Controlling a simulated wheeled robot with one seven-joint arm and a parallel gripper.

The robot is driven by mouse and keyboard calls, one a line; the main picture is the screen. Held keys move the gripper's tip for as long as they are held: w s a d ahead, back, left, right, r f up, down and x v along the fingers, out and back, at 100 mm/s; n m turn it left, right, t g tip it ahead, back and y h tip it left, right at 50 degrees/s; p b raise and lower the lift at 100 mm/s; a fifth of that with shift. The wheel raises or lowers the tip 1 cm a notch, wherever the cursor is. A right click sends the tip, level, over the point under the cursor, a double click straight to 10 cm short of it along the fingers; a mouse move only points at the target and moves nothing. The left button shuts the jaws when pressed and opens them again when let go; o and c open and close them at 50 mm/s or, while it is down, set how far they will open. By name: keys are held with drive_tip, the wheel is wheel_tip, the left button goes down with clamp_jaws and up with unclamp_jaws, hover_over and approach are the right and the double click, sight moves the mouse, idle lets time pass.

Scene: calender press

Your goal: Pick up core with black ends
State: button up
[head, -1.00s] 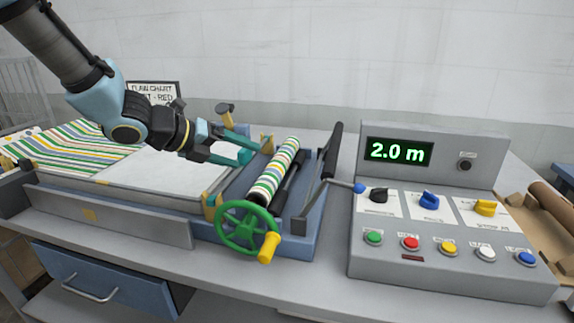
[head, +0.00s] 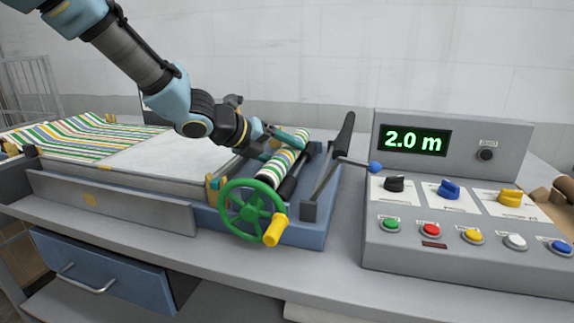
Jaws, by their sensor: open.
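The core wound with striped cloth (head: 271,173) lies along the press cradle, with a dark end showing at its near side; its far end is partly hidden by my gripper. My gripper (head: 282,146) is open, with its teal fingers over the upper part of the striped roll. I cannot tell whether the fingers touch the roll.
A green handwheel (head: 252,209) with a yellow knob stands in front of the press. A dark lever (head: 329,169) with a blue knob is right of the roll. A control box (head: 450,190) reading 2.0 m stands further right. The white bed (head: 165,157) is clear.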

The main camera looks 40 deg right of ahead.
drive_tip(key=shift+d, duration=0.15)
drive_tip(key=c, duration=1.2)
